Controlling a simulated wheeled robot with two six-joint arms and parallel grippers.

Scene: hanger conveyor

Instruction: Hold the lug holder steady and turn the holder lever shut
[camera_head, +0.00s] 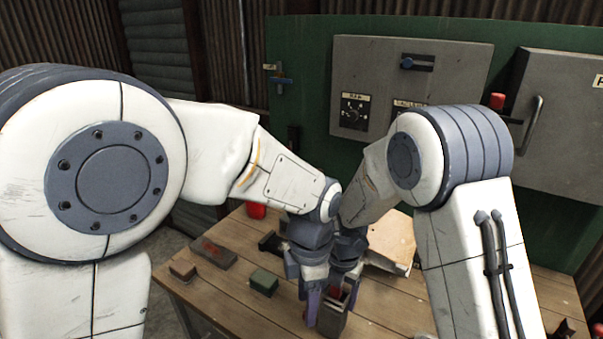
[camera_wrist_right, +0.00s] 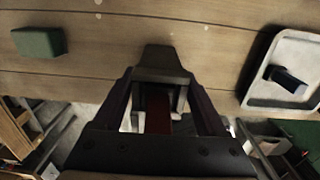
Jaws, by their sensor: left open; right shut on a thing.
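The lug holder (camera_head: 332,319) is a dark grey, box-like piece with something red at its open top, near the front of the wooden table. In the right wrist view the dark holder (camera_wrist_right: 166,60) sits between the fingertips, with a reddish-brown strip (camera_wrist_right: 158,112) nearer the palm. My right gripper (camera_head: 347,286) is shut on the holder from above. My left gripper (camera_head: 313,296), with purple fingers, points down just left of it and is open; I cannot tell whether it touches the holder. I cannot make out the lever; the grippers and wrists hide much there.
On the table (camera_head: 385,318) lie a green block (camera_head: 264,282), a dark block with a red top (camera_head: 214,251) and a small brown block (camera_head: 183,269). A pale tray (camera_head: 392,243) lies behind the right gripper. A grey control box (camera_head: 408,75) stands at the back.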

